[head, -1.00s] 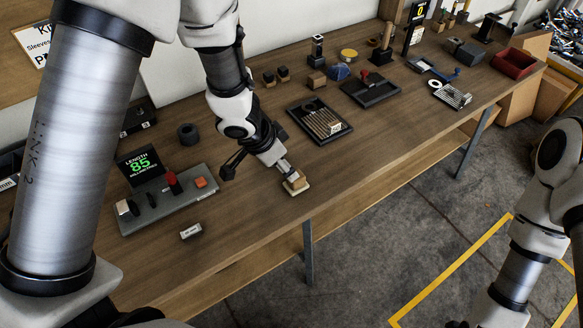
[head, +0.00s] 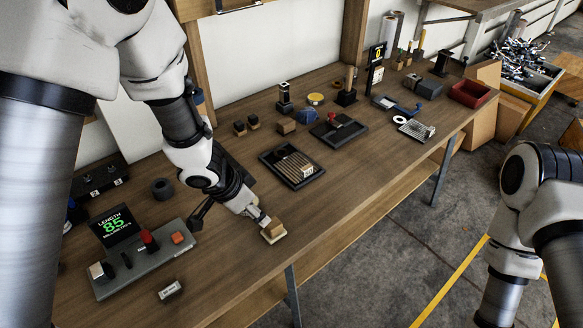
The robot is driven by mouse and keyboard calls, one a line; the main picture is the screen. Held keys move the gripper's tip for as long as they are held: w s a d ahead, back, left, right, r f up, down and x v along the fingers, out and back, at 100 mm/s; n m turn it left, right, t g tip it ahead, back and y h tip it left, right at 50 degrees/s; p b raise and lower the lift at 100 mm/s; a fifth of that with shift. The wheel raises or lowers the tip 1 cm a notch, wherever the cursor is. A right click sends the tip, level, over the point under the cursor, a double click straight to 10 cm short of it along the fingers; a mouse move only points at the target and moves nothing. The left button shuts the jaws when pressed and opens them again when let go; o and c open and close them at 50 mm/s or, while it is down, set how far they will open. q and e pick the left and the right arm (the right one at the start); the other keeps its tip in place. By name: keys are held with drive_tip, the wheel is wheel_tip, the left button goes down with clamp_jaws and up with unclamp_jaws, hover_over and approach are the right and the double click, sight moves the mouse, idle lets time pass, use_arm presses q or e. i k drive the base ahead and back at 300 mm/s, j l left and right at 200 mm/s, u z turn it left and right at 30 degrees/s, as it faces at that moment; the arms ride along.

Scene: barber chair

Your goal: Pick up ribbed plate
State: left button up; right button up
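A flat grey plate with fine parallel ridges (head: 414,130) lies toward the far right of the bench and looks like the ribbed plate. A small block stands at its right end. My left gripper (head: 264,221) is far from it, low over the bench's front edge. Its fingertips are at a small wooden block (head: 275,228) on a pale pad (head: 274,237). The fingers are too small and partly hidden to tell whether they grip the block. My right arm shows at the right, over the floor, but its gripper is out of view.
A black tray with ribbed slats (head: 306,182) and a dark tray with a red knob (head: 340,137) lie between my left gripper and the grey plate.

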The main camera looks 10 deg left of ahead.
sight(296, 168)
drive_tip(key=j+z, duration=0.25)
drive_tip(key=z, duration=0.25)
drive_tip(key=j+z, duration=0.3)
drive_tip(key=z, duration=0.2)
drive_tip(key=j+z, duration=0.25)
drive_tip(key=z, duration=0.25)
drive_tip(key=k, duration=0.05)
